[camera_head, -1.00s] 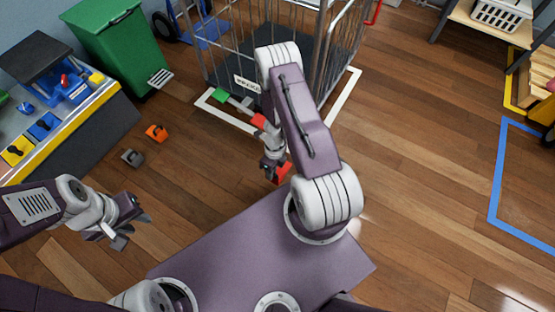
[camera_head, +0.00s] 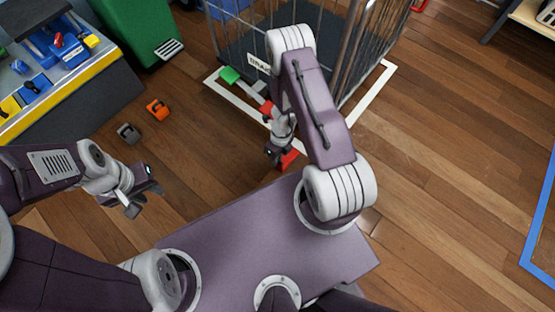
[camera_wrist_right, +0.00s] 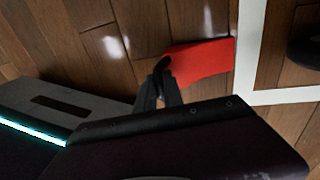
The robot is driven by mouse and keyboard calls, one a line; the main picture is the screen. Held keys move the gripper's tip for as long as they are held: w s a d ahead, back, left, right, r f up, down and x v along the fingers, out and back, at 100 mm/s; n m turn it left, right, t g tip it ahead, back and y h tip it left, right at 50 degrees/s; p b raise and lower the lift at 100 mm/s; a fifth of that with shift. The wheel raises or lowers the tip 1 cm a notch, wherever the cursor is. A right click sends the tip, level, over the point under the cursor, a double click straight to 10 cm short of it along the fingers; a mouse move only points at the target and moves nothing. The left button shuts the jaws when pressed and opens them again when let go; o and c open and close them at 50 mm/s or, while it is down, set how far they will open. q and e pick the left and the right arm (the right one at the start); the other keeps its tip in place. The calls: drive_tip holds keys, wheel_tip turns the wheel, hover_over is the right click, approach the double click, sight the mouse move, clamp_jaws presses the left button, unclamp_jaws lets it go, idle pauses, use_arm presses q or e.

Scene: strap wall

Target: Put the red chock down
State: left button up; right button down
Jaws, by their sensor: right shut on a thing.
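The red chock (camera_head: 289,159) is held low by my right gripper (camera_head: 277,155), just outside the white floor line at the near side of the wire cage trolley (camera_head: 334,65). In the right wrist view, the red chock (camera_wrist_right: 202,59) shows beyond the dark fingers (camera_wrist_right: 162,82), with its end close to the white line. The fingers hide part of it. I cannot tell whether it touches the floor. My left gripper (camera_head: 146,196) is empty at the left above the wood floor, its fingers apart.
An orange chock-like piece (camera_head: 158,110) and a grey one (camera_head: 129,133) lie on the floor at left. A green piece (camera_head: 229,75) and another red piece (camera_head: 267,109) are by the cage's near edge. A workbench (camera_head: 85,87) and green bin (camera_head: 135,30) stand at upper left.

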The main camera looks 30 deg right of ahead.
drive_tip(key=shift+f, duration=0.15)
drive_tip(key=c, duration=1.5)
unclamp_jaws()
drive_tip(key=shift+o, duration=0.2)
drive_tip(key=w+a+r+n+t+p, duration=0.15)
drive_tip(key=r+n+p, duration=0.45)
drive_tip(key=r, duration=0.7)
drive_tip(key=w+r+n+g+p, duration=0.15)
drive_tip(key=r+n+p, duration=0.45)
drive_tip(key=r, duration=0.7)
drive_tip(key=s+r+n+t+h, duration=0.1)
drive_tip(key=s+r+n, duration=0.2)
drive_tip(key=r+n, duration=0.4)
drive_tip(key=s+r+n+t, duration=0.1)
drive_tip(key=s+r+n, duration=0.3)
drive_tip(key=r+n, duration=0.3)
drive_tip(key=n, duration=0.5)
drive_tip(key=shift+s+a+h, duration=0.15)
drive_tip(key=shift+a+h, duration=0.25)
